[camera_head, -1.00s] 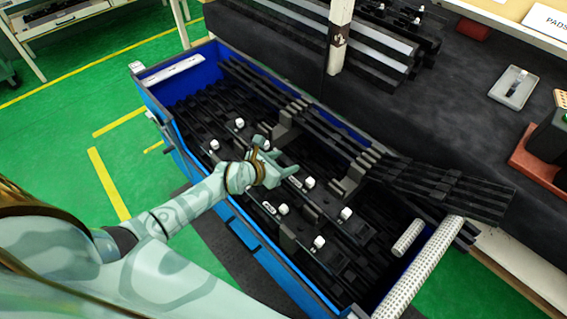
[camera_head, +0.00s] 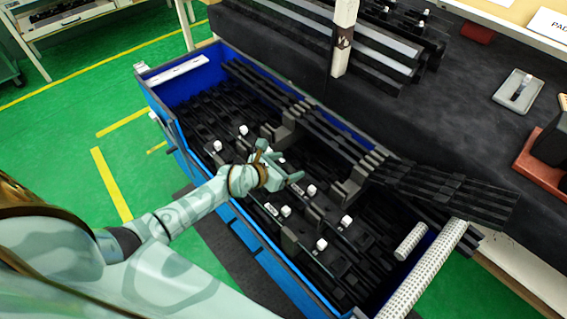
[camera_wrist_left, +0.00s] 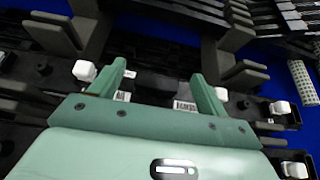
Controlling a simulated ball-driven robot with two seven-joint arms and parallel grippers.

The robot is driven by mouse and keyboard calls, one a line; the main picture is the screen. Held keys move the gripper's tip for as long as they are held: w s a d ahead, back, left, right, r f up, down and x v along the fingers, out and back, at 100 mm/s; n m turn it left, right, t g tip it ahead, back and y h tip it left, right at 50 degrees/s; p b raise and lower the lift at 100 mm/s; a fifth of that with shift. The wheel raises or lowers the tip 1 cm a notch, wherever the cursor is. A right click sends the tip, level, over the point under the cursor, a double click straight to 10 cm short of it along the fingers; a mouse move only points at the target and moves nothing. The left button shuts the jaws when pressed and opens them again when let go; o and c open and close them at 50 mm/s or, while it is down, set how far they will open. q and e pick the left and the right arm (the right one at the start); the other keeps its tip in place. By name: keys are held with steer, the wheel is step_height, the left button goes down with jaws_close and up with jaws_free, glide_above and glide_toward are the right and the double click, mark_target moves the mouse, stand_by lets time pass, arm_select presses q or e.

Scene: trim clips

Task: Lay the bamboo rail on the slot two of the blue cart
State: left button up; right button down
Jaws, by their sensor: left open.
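The blue cart (camera_head: 198,78) stands in the middle of the head view, holding long black rails laid side by side. Grey slotted holders (camera_head: 287,128) stand among them. Some rails carry white clips (camera_head: 311,190) and labels. No rail shows a bamboo colour, and I cannot tell which one is the bamboo rail or which slot is two. My left gripper (camera_head: 282,165) is open over the near half of the cart. In the left wrist view its fingers (camera_wrist_left: 160,76) point at a black rail with white labels, with nothing held; contact is unclear. My right gripper is out of view.
A dark bench with more rails (camera_head: 375,48) runs behind the cart, and a white post (camera_head: 343,38) rises at its edge. Black strips (camera_head: 445,190) overhang the cart's right end beside a white perforated tube (camera_head: 430,268).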

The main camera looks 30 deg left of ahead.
arm_select(q)
steer(key=shift+r, duration=0.4)
steer(key=p+v, duration=0.5)
steer(key=v, duration=0.7)
steer(key=shift+r, duration=0.2)
